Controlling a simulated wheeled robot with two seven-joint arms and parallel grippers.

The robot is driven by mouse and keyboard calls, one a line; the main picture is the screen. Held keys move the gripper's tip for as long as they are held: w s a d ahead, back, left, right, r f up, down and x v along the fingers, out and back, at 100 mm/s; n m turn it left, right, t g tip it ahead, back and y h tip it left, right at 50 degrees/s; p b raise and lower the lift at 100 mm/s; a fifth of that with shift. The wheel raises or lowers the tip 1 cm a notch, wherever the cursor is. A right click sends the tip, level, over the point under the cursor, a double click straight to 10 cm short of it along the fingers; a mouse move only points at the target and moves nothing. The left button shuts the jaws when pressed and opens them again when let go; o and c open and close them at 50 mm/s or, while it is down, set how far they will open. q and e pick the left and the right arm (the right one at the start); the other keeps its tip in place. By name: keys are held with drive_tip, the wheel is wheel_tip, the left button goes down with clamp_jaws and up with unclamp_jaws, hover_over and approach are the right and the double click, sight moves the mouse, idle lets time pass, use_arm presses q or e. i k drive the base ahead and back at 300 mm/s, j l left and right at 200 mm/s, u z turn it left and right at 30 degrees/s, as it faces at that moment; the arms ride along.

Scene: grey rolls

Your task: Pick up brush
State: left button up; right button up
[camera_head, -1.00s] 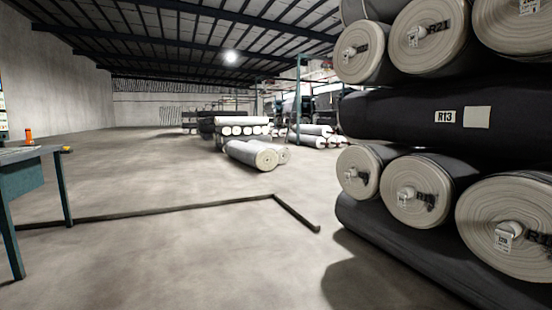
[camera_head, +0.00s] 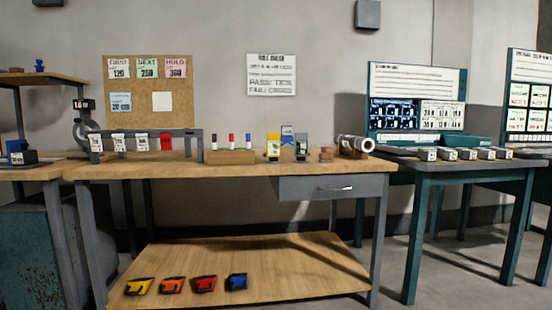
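I cannot make out a brush for certain in the head view. A wooden workbench (camera_head: 240,173) stands ahead with small items along its top. A small brown item (camera_head: 326,154) sits on it right of centre, too small to identify. A wooden block (camera_head: 231,157) holds several upright markers. A yellow device (camera_head: 273,147) and a grey-green one (camera_head: 301,149) stand to its right. A pale roll (camera_head: 354,144) lies near the right end. Neither of my grippers is in view.
A grey drawer (camera_head: 333,187) hangs under the bench top. The lower shelf (camera_head: 290,262) bears several coloured items on its front left. A teal table (camera_head: 455,171) stands close on the right, another wooden surface (camera_head: 35,173) on the left. Bare floor (camera_head: 455,275) shows at lower right.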

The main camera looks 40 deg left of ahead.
sight(323, 150)
drive_tip(key=u, duration=1)
